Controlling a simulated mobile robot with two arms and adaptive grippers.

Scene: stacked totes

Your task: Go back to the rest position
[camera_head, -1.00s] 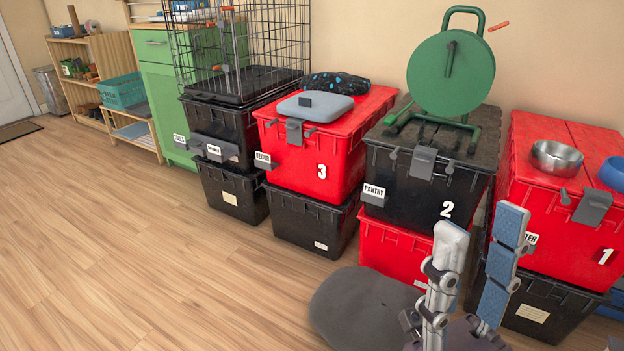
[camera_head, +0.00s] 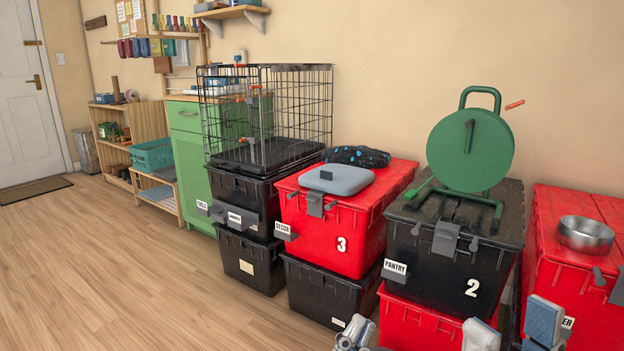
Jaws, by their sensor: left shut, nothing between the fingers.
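My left gripper (camera_head: 357,333) shows only as a small grey piece at the bottom edge, in front of the lower tote of stack 3. It looks shut, with nothing seen in it. My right gripper (camera_head: 512,330) is at the bottom edge, right of it. Its two fingertips, one pale and one with a blue pad, stand apart with no object seen between them. The rest of both grippers is cut off below the frame. Both appear in front of the stacked totes.
Red tote 3 (camera_head: 322,242) and black tote 2 (camera_head: 437,285) stand on other totes. A green reel (camera_head: 470,150) stands on tote 2. A steel bowl (camera_head: 585,236) sits on the red tote at right. Wooden floor (camera_head: 120,275) is clear at left.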

